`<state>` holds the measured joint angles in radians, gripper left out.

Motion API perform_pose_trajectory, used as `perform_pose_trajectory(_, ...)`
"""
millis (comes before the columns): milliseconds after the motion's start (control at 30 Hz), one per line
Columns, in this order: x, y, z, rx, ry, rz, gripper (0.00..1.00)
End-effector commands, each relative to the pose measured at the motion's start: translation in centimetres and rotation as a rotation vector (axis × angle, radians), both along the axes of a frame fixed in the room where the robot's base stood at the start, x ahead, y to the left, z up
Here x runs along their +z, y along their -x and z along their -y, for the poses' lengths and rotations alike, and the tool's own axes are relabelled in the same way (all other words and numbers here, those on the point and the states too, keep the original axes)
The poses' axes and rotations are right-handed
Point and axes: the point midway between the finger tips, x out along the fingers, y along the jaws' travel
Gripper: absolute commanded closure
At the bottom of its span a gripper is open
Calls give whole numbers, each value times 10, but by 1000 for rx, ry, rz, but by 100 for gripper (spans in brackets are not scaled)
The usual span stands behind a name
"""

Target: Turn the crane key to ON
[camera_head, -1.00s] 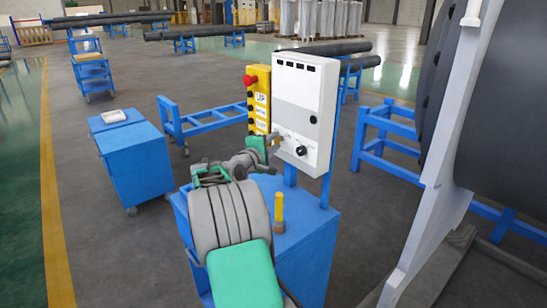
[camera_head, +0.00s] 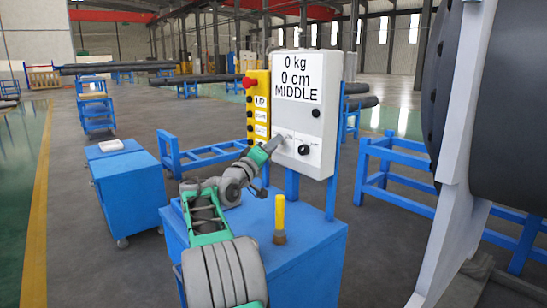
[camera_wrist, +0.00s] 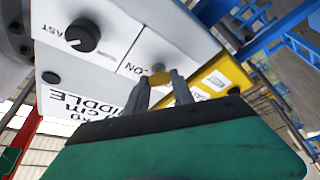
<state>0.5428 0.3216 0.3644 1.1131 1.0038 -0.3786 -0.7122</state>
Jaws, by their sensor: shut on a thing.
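The crane control box (camera_head: 304,105) is white and stands upright on a blue post; its display reads "0 kg 0 cm MIDDLE". In the wrist view the small brassy key (camera_wrist: 158,76) sits in the box's lower panel, beside an "ON" label (camera_wrist: 132,67). My gripper (camera_wrist: 162,83) has its two grey fingers on either side of the key, shut on it. In the head view my gripper (camera_head: 277,143) reaches the lower left of the box and hides the key there.
A black knob (camera_wrist: 82,35) is on the same panel, beside the key. A yellow button pendant (camera_head: 258,106) with a red button hangs left of the box. A yellow-handled brush (camera_head: 279,218) stands on the blue cabinet (camera_head: 310,250). A large dark flanged shell (camera_head: 500,110) is at right.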

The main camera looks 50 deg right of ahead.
Motion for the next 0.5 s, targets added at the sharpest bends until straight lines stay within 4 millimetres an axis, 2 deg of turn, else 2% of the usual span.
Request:
perform_pose_trajectory(33, -5, 0, 0, 0, 3, 17, 100)
perform_pose_trajectory(500, -1, 0, 0, -2, 16, 85, 100)
